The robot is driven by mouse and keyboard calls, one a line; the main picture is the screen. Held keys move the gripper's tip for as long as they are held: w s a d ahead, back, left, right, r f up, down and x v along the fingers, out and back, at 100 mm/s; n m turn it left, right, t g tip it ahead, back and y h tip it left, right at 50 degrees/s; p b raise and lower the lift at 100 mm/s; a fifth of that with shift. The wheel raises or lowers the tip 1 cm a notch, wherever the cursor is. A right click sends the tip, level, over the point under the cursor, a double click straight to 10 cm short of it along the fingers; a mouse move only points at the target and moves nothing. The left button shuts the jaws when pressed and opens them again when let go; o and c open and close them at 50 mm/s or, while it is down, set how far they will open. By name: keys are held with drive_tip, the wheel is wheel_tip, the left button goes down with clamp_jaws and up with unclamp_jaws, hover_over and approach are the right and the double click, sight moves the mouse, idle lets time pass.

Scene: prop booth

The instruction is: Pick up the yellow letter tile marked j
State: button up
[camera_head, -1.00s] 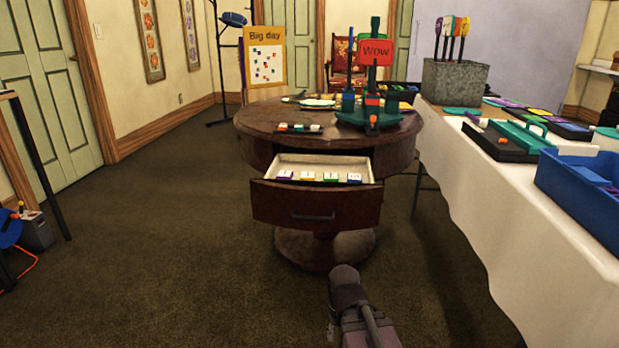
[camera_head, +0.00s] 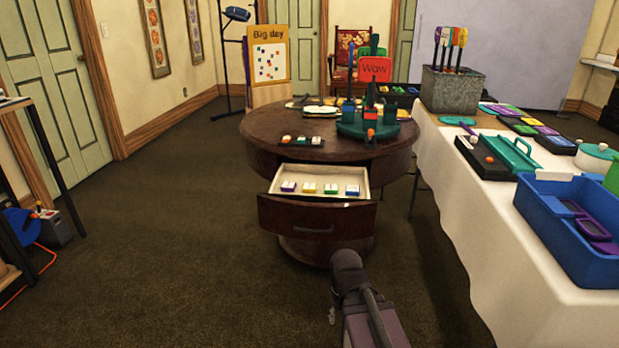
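A yellow tile (camera_head: 309,188) lies in the open drawer (camera_head: 318,213) of the round dark wooden table (camera_head: 257,128). It is second from the left in a row, between a purple tile (camera_head: 288,187) and a green tile (camera_head: 331,189), with a blue tile (camera_head: 352,190) at the right end. The tiles have pale tops, and their letters are too small to read. Part of my arm shows at the bottom centre, in front of the drawer. My gripper's fingers do not show.
A white-clothed table (camera_head: 463,213) stands close on the right, with a blue crate (camera_head: 572,245) near its edge. A red "Wow" sign (camera_head: 375,69) and a green stand top the round table. Open carpet (camera_head: 180,240) lies left and in front. A blue cable reel stands far left.

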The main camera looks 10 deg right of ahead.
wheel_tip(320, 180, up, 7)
drive_tip(key=p, duration=0.5)
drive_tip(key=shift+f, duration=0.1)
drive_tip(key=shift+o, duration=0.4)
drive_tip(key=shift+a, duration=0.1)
